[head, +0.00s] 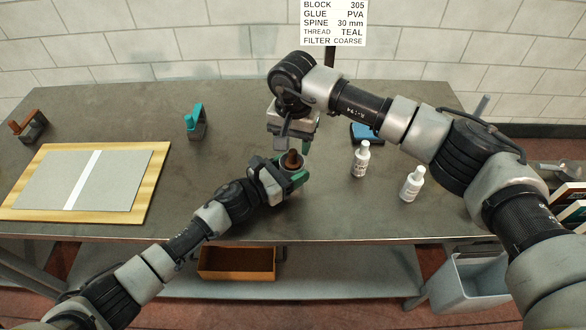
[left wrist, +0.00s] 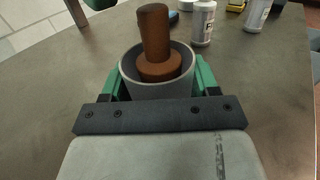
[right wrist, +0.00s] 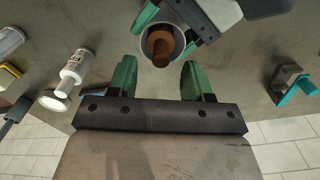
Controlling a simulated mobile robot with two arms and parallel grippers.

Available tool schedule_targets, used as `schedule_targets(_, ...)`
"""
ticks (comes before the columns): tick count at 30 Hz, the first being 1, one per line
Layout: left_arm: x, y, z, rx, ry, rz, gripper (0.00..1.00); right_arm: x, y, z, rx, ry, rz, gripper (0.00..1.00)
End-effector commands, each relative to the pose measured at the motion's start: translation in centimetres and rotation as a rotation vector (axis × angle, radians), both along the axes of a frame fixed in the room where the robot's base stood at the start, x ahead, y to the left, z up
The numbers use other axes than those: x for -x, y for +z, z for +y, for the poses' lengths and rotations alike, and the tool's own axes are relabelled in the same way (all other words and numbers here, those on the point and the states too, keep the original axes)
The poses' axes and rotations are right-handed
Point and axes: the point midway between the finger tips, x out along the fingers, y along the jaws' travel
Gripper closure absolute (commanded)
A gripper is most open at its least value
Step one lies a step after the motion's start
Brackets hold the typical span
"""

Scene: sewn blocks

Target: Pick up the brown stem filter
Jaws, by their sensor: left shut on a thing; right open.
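The brown stem filter (head: 292,160) stands upright inside a grey cup (left wrist: 128,72), its knob and collar showing above the rim. The filter also shows in the left wrist view (left wrist: 154,40) and the right wrist view (right wrist: 159,45). My left gripper (head: 290,178) is shut on the grey cup, with green fingers on either side of it. My right gripper (right wrist: 157,78) is open and empty, above and behind the cup in the head view. Its fingers point toward the filter but do not touch it. The lower part of the filter is hidden in the cup.
Two white bottles (head: 361,160) (head: 412,184) stand to the right on the table. A blue item (head: 364,133) lies behind them. A teal-topped holder (head: 195,121) and a wooden board (head: 150,190) with grey sheets are at left. A sign (head: 334,22) reads FILTER COARSE.

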Motion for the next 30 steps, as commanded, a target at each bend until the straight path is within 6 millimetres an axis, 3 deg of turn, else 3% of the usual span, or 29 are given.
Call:
schedule_targets(6,0.0,-0.1,0.0,0.0,-0.001,0.001,0.66,-0.1,-3.0,0.0,-0.001,-0.001,0.003,0.5)
schedule_targets(15,0.0,-0.1,0.0,0.0,-0.001,0.001,0.66,-0.2,-3.3,0.0,-0.002,-0.001,-0.001,0.52)
schedule_targets(24,0.1,-0.1,0.0,0.0,-0.001,0.001,0.66,-0.1,-3.3,0.0,-0.001,-0.001,0.0,0.97)
schedule_targets(30,0.1,-0.1,0.0,0.0,-0.001,0.001,0.66,-0.1,-3.3,0.0,-0.002,-0.001,-0.001,1.0)
